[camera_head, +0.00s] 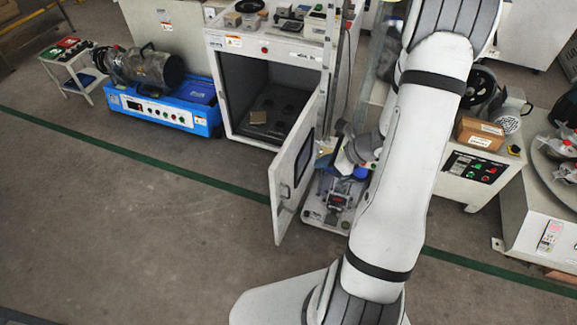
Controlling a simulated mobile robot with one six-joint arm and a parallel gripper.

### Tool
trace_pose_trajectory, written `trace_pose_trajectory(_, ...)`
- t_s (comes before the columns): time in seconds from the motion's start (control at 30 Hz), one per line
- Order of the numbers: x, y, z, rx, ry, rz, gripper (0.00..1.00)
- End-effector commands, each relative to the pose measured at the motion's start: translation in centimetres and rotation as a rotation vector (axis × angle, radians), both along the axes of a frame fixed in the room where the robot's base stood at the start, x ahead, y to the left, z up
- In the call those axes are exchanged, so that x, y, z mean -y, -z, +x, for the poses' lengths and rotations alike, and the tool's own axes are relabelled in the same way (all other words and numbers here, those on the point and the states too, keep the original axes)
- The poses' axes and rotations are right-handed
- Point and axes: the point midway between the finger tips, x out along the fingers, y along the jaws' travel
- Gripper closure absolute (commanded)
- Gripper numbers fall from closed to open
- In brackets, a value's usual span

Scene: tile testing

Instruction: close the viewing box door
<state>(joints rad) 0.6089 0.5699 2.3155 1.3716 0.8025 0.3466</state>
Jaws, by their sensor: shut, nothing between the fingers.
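The viewing box (232,118) is a white cabinet at the upper middle with a dark, open interior. Its white door (294,190) stands wide open. It is hinged at the box's right front edge and swings out towards me. The door shows a dark window and a small handle near its free edge. My arm crosses the right half of the view. The grey end of my arm with my gripper (335,158) shows small, just right of the door, on its outer side. The gripper looks shut and empty. Whether it touches the door cannot be told.
A blue machine (170,106) stands left of the box. A white control unit (470,178) and a carton (480,134) are at the right. The floor left of the door is clear, crossed by a green line.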

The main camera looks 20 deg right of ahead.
Motion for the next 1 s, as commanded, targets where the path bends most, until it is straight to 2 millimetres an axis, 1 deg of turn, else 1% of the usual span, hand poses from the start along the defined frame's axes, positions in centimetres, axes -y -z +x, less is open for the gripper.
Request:
trace_pose_trajectory(0.07,0.1,0.7,0.2,-0.008,0.021,0.009,1.0)
trace_pose_trajectory(0.17,-0.5,1.6,0.7,-0.009,0.022,0.01,1.0)
trace_pose_trajectory(0.6,-5.6,7.9,4.6,-0.009,0.016,0.008,1.0)
trace_pose_trajectory(0.67,-6.4,7.4,5.3,-0.005,0.016,0.006,1.0)
trace_pose_trajectory(0.8,-7.7,7.4,6.4,-0.005,0.018,0.006,1.0)
trace_pose_trajectory(1.0,-8.4,7.4,6.9,-0.007,0.019,0.006,1.0)
